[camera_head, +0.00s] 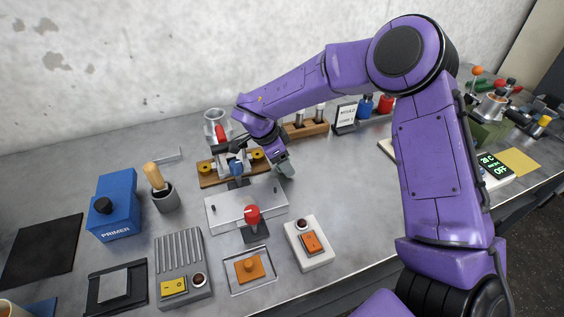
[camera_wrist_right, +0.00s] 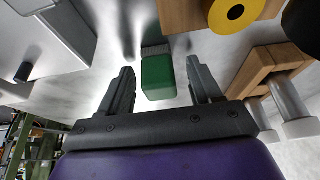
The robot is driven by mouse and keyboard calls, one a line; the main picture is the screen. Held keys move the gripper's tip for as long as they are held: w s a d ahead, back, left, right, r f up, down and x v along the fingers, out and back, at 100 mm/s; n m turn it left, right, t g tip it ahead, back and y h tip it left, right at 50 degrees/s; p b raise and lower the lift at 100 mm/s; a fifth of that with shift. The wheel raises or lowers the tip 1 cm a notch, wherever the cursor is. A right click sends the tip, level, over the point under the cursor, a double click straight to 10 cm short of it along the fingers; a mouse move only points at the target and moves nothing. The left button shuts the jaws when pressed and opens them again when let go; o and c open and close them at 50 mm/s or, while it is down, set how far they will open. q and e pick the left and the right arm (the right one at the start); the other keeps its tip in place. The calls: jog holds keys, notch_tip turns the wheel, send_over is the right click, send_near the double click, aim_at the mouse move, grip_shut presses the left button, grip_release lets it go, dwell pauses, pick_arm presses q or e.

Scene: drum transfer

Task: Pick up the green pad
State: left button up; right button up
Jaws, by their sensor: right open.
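The green pad (camera_wrist_right: 158,77) is a small block with a grey part at its far end, on the grey metal surface in the right wrist view. My right gripper (camera_wrist_right: 160,82) is open, with one dark finger on each side of the pad's near end. I see gaps between both fingers and the pad, and nothing is gripped. In the head view my right gripper (camera_head: 284,167) reaches down behind the white panel, and I cannot make out the pad clearly there. My left gripper is not in view.
A wooden block with a yellow ring (camera_wrist_right: 236,13) and a wooden rack with clear tubes (camera_wrist_right: 290,98) stand close on the right in the wrist view. A white panel box (camera_head: 223,212) with a red-knobbed lever (camera_head: 252,215) in front is close by in the head view.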

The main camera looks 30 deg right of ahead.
jog(key=c, duration=1)
jog(key=shift+c, duration=0.2)
jog(key=shift+r, duration=0.15)
jog(key=shift+r, duration=0.4)
jog(key=s+a+r+b, duration=0.2)
jog(key=s+a+r, duration=0.7)
jog(key=r, duration=0.3)
jog(key=shift+s+a, duration=0.4)
jog(key=shift+s, duration=0.2)
